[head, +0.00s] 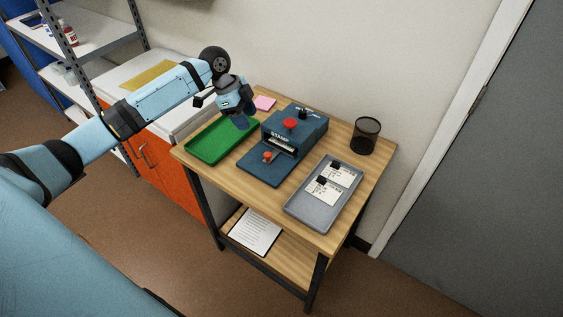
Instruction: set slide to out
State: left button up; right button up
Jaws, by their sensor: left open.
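The stamp machine (312,129) is a dark blue box on the wooden table, with a red button (290,124) on top. A flat blue plate (262,171) extends from its front. A small red knob (267,156) sits on this front part, close to the machine's slot; I cannot tell exactly how far the slide is drawn out. My left gripper (241,122) is open and empty, pointing down above the right far part of the green tray, left of the machine and apart from the knob. My right gripper is not in view.
A green tray (206,155) lies left of the machine. A grey tray (302,211) with white cards (325,191) lies to the right. A black mesh cup (365,137) stands at the right corner, and a pink note pad (264,103) lies behind. Papers lie on the lower shelf.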

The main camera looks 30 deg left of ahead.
aim_at(267, 154)
pick_arm(q)
jog(key=x, duration=1.3)
jog(key=shift+d+f, duration=0.1)
jog(key=shift+f, duration=0.3)
grip_shut()
jog(key=s+p, duration=0.4)
jog(key=shift+s+a+r, duration=0.2)
jog(key=shift+s+r, duration=0.15)
jog(key=shift+s, duration=0.05)
jog(key=s+p, duration=0.1)
jog(key=s, duration=0.1)
jog(key=s+p, duration=0.1)
jog(key=s, duration=0.1)
jog(key=s+p, duration=0.1)
jog(key=s, duration=0.1)
jog(key=shift+s+a+f+p, duration=0.1)
jog(key=shift+a+f+p, duration=0.1)
jog(key=shift+a+p, duration=0.1)
jog(key=shift+s+f, duration=0.1)
jog(key=shift+s, duration=0.05)
jog(key=shift+f, duration=0.15)
